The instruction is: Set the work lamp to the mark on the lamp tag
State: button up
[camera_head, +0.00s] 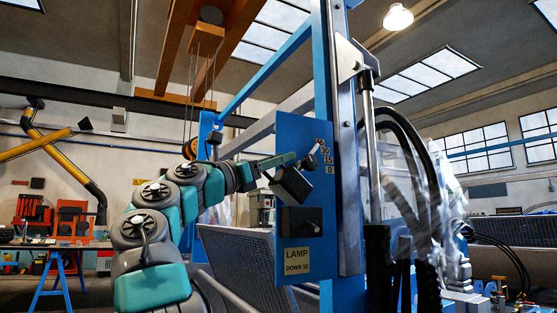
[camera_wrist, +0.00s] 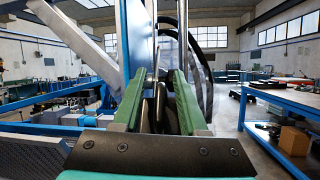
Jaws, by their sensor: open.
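A blue panel (camera_head: 287,140) stands upright in the head view. Near its upper right edge is a scale (camera_head: 327,160) reading 30, 15 and 0 downward, with a partly covered mark above the 30. A small pale lever tip (camera_head: 316,147) shows beside that top mark. The lamp tag (camera_head: 296,260) low on the panel reads "LAMP DOWN 15". My gripper (camera_head: 294,156) is in front of the panel, just left of the lever tip. In the wrist view my gripper (camera_wrist: 158,75) has its green fingers apart, with dark grey parts (camera_wrist: 153,104) between them; I cannot tell whether they touch.
A dark box with a small pale knob (camera_head: 301,221) sits on the panel above the tag. A blue post (camera_head: 322,80) and black hoses (camera_head: 410,140) stand at the right. A blue workbench (camera_wrist: 290,98) is at the right in the wrist view.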

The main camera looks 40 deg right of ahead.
grip_shut()
dwell(0.3)
dwell(1.1)
